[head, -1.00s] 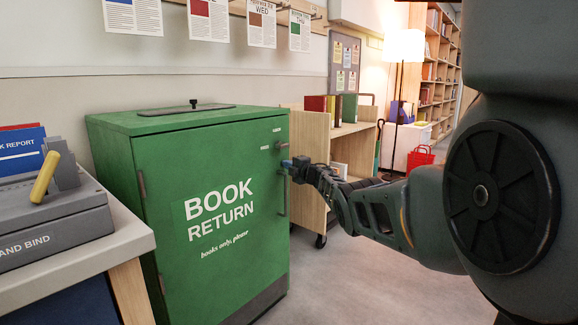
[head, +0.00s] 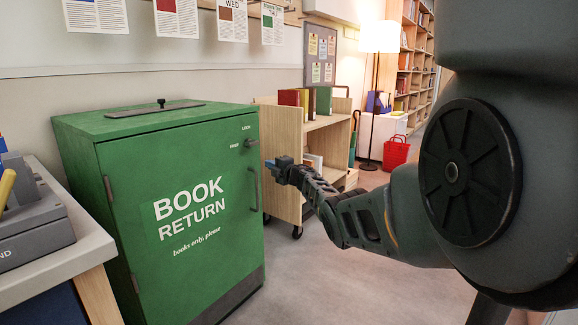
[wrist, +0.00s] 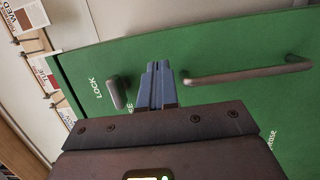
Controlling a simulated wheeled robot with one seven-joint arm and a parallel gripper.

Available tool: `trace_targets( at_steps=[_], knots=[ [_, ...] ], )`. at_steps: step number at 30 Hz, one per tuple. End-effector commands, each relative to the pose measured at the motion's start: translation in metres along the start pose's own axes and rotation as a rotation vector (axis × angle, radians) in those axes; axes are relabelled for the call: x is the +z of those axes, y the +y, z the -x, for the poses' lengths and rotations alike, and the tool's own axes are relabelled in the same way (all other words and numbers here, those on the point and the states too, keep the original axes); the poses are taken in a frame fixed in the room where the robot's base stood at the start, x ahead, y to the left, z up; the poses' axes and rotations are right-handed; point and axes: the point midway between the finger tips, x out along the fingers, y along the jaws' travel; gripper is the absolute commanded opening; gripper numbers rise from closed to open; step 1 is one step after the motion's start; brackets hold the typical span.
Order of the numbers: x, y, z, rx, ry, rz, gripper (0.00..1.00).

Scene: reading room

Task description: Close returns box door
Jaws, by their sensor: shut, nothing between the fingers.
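The green returns box (head: 78,121) stands at the left in the head view, marked "BOOK RETURN". Its door (head: 180,252) looks flush with the front, hinged at the left. A grey bar handle (head: 255,189) is on the door's right side, with a small latch knob (head: 250,143) above it. My gripper (head: 270,163) is shut and empty, just right of the door's handle edge. In the wrist view my blue fingertips (wrist: 157,85) lie together between the latch knob (wrist: 117,92) and the handle (wrist: 248,72); I cannot tell whether they touch the door.
A wooden book cart (head: 285,165) stands behind my gripper, right of the box. A desk (head: 75,255) with a binding machine (head: 35,215) is at the left front. A red basket (head: 396,153) and a lamp (head: 379,40) are farther back.

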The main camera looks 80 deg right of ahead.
Motion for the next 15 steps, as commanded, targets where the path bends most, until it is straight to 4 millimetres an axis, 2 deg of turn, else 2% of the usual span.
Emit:
trace_targets(
  at_steps=[9,15],
  knots=[
    [0.012,0.004,0.048,-0.001,-0.003,-0.003,0.0],
    [0.017,0.001,0.069,-0.001,-0.001,-0.003,0.0]
  ],
)
